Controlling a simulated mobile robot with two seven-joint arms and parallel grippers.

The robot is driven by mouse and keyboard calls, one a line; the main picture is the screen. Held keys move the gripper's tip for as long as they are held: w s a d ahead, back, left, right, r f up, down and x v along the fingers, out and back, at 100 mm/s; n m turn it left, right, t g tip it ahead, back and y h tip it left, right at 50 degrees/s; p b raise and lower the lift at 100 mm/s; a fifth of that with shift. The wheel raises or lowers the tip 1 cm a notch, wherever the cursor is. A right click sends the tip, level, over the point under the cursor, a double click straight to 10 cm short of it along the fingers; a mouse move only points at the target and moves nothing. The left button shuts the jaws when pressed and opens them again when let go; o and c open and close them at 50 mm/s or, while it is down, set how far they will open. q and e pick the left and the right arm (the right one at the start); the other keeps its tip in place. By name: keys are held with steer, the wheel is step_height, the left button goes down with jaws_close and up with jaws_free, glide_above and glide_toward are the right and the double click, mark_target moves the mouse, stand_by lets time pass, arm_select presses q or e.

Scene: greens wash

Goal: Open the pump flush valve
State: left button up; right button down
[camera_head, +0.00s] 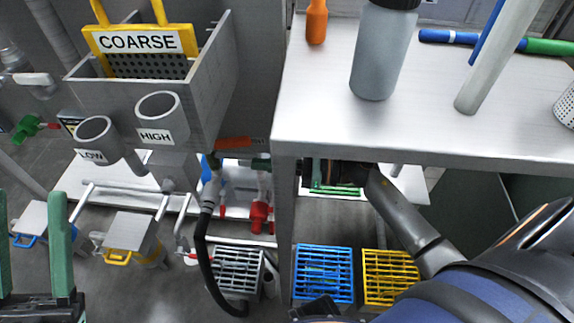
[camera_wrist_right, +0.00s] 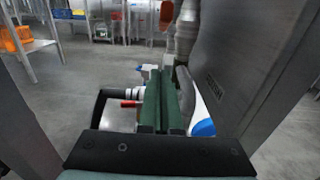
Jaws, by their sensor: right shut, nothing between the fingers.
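In the head view, a red-handled valve fitting (camera_head: 260,215) is on the pipework under the wash basin, left of the table leg. In the right wrist view, a red handle (camera_wrist_right: 131,104) on a pale fitting shows just left of my fingers. I cannot tell whether either is the pump flush valve. My right gripper (camera_wrist_right: 160,75) is shut and empty, its green fingers close to the pipework. In the head view it reaches under the table, partly hidden by the top and leg; a green tip (camera_head: 260,163) shows. My left gripper (camera_head: 31,195) is open and empty at lower left.
The steel table (camera_head: 470,115) carries a grey bottle (camera_head: 378,60) and an orange bottle (camera_head: 316,22). The basin (camera_head: 210,95) holds a yellow COARSE screen (camera_head: 140,42). A black hose (camera_head: 203,250) hangs below. Blue (camera_head: 323,270) and yellow (camera_head: 390,275) crates sit under the table.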

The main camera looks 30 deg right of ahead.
mark_target(249, 137)
arm_select(q)
steer(key=shift+r+p, duration=0.25)
steer(key=shift+p, duration=0.05)
arm_select(e)
steer(key=shift+w+a+r, duration=0.3)
steer(key=shift+a+r, duration=0.1)
steer(key=shift+r, duration=0.25)
steer(key=shift+w+a+r, duration=0.25)
steer(key=shift+a+r, duration=0.15)
steer(key=shift+r, duration=0.2)
steer(key=shift+w+a+r, duration=0.3)
steer(key=shift+a+r, duration=0.1)
steer(key=shift+r, duration=0.25)
arm_select(q)
steer(key=shift+r, duration=0.1)
